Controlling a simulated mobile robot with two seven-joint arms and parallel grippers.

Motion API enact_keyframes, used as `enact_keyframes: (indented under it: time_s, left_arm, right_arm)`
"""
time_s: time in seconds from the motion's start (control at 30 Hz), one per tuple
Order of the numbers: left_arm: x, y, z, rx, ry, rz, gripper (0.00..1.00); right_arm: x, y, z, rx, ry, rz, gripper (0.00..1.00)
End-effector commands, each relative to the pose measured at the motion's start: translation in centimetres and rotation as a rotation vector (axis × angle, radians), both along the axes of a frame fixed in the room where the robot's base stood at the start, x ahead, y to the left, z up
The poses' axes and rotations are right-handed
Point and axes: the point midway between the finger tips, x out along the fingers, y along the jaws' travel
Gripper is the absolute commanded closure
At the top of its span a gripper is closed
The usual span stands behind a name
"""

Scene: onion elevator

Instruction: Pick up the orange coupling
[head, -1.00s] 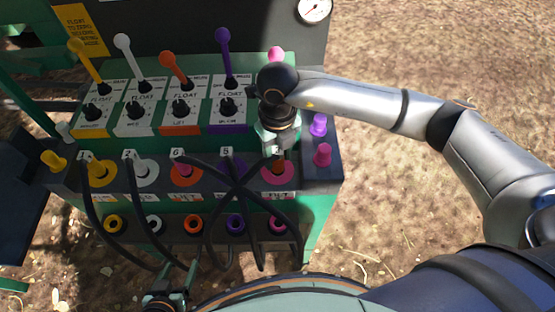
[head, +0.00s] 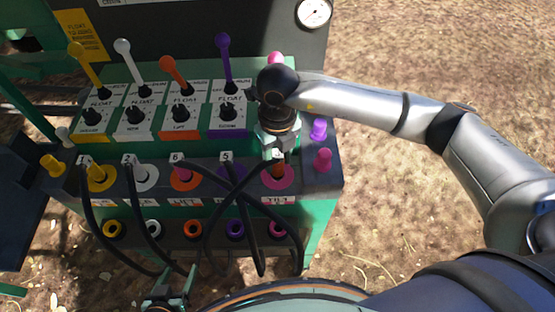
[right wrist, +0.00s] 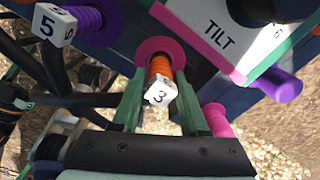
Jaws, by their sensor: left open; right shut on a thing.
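The orange coupling (head: 279,170) sits in the pink-ringed socket at the right end of the upper row, and it also shows in the right wrist view (right wrist: 160,68). It carries a white tag with a 3 (right wrist: 160,92). My right gripper (head: 278,156) is over this socket, with its green fingers on both sides of the coupling, shut on it. In the right wrist view the pink ring (right wrist: 160,55) still surrounds the coupling's far end. My left gripper (head: 172,296) is open and empty at the bottom of the head view, below the panel.
Tagged black hoses (head: 235,190) cross in front of the upper sockets. A lower row holds several coloured empty sockets, including an orange one (head: 191,228). Levers such as the purple one (head: 224,60) stand behind. Pink (head: 323,160) and purple (head: 319,130) pegs stand close right of my right gripper.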

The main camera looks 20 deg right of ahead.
Motion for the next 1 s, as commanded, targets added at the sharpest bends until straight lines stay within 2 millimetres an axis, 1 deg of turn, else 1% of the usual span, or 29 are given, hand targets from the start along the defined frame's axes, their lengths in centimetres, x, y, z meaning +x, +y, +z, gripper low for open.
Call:
enact_keyframes:
  time_s: [0.17, 0.2, 0.27, 0.37, 0.47, 0.5, 0.7, 0.83, 1.0]
  left_arm:
    - [0.0, 0.0, -0.7, 0.0, -0.001, 0.0, 0.29]
    - [0.0, 0.0, -0.7, 0.0, 0.0, 0.0, 0.29]
    - [0.0, 0.0, -0.7, 0.0, 0.0, 0.0, 0.29]
    - [0.0, 0.0, -0.9, 0.0, 0.0, 0.0, 0.29]
    - [0.0, 0.0, -1.0, 0.0, -0.001, 0.0, 0.29]
    - [0.0, 0.0, -1.2, 0.0, -0.001, 0.0, 0.29]
    - [0.0, 0.0, -1.6, 0.0, -0.001, 0.0, 0.29]
    - [0.0, 0.0, -1.6, 0.0, -0.001, 0.0, 0.29]
    - [0.0, 0.0, -1.6, 0.0, -0.001, 0.0, 0.29]
  right_arm:
    - [0.2, 0.0, 2.3, 0.002, -0.009, 0.002, 1.0]
    - [-0.2, 0.1, 3.0, 0.003, -0.008, 0.004, 1.0]
    - [-1.1, 0.3, 4.0, 0.004, -0.006, 0.005, 1.0]
    - [-2.8, 0.7, 6.1, 0.004, -0.009, 0.007, 1.0]
    - [-4.7, 1.1, 8.4, 0.003, -0.009, 0.008, 1.0]
    - [-5.8, 1.3, 8.9, 0.003, -0.007, 0.009, 1.0]
    - [-10.3, 2.2, 10.9, 0.002, -0.006, 0.008, 1.0]
    - [-12.2, 2.5, 11.9, 0.001, -0.006, 0.006, 1.0]
    - [-13.4, 2.8, 12.4, 0.001, -0.004, 0.002, 1.0]
